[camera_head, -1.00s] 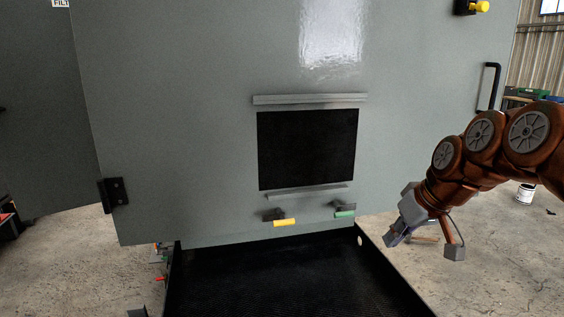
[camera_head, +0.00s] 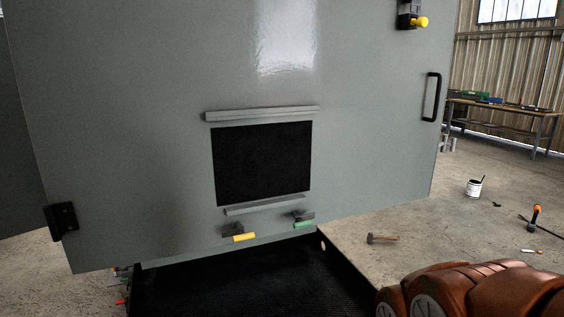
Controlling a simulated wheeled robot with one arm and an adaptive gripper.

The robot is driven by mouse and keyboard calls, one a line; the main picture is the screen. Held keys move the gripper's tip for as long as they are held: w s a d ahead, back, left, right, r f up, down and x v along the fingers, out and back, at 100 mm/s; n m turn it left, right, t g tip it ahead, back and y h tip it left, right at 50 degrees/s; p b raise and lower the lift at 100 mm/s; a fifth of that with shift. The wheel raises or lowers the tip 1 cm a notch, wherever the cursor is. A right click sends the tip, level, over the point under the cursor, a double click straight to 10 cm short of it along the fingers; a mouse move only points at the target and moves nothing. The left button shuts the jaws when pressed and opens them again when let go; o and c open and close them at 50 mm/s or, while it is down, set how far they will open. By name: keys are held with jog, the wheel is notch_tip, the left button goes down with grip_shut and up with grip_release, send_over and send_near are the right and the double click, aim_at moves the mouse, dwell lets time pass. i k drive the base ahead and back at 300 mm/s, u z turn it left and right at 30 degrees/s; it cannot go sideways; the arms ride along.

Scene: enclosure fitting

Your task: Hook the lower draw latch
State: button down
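The large grey enclosure door (camera_head: 150,130) fills most of the view. Below its black square panel (camera_head: 262,163), near the bottom edge, are two small dark fittings, one with a yellow handle (camera_head: 243,237) and one with a green handle (camera_head: 304,222). Another black fitting with a yellow knob (camera_head: 418,22) sits at the top right. I cannot tell which of these, if any, is the lower draw latch, or whether one is hooked. My gripper is out of view; only my brown arm links show at the bottom right.
A black tray-like base (camera_head: 250,280) lies below the door. A black pull handle (camera_head: 432,97) is on the door's right and a hinge (camera_head: 61,221) on its left.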

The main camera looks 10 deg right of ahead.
aim_at(443, 145)
jog(key=k, duration=0.65)
jog(key=z, duration=0.65)
jog(key=i, duration=1.25)
jog(key=u, duration=0.55)
